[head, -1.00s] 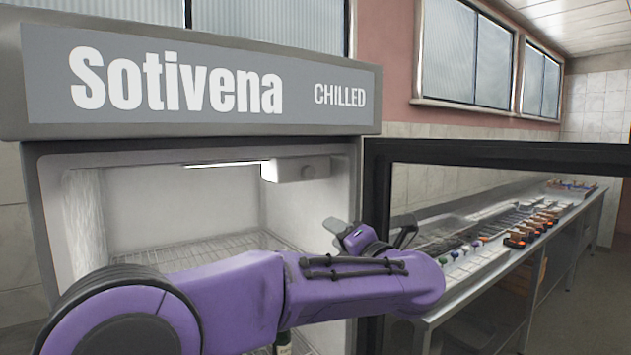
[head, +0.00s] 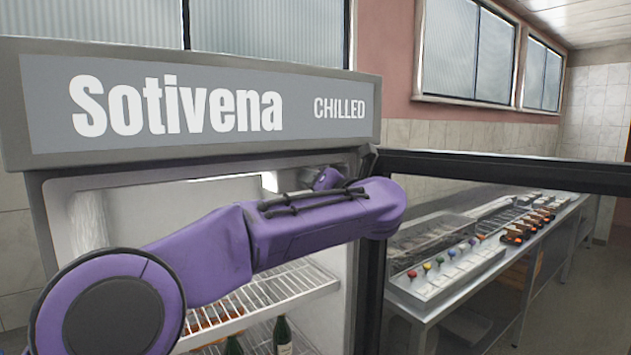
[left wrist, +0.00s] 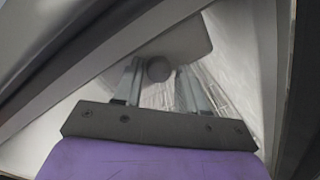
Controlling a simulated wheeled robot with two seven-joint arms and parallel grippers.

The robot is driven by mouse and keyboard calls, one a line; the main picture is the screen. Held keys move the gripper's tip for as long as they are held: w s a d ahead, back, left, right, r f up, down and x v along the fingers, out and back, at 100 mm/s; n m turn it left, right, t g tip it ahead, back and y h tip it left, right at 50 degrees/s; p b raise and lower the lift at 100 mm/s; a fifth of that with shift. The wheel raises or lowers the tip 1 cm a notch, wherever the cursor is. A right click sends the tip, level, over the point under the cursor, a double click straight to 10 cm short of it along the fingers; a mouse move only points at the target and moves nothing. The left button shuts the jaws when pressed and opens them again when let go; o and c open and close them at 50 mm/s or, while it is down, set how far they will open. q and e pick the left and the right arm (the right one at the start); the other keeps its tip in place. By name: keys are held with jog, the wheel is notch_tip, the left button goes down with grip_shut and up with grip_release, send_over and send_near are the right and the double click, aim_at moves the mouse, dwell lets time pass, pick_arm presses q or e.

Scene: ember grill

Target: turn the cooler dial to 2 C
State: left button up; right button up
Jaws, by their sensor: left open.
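The cooler dial (left wrist: 159,69) is a small round grey knob on a pale housing (left wrist: 185,38) in the left wrist view. My left gripper (left wrist: 160,84) is open, with one finger on each side of the knob in that picture. I cannot tell whether the fingers touch it. In the head view my purple arm hides the dial and most of the gripper, at the upper right of the open cooler (head: 365,125). No dial markings can be read. My right gripper is not in view.
The open cooler door's dark frame (head: 500,166) stands to the right, close to my arm. Inside the cooler are a wire shelf (head: 305,283) and bottles (head: 283,335) below it. A long metal counter (head: 455,297) with trays stands beyond the door.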

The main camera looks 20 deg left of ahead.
pick_arm(q)
grip_shut()
jog(key=shift+m+g+p, duration=0.5)
jog(key=shift+m+p, duration=5.3)
jog(key=shift+p, duration=0.65)
grip_release()
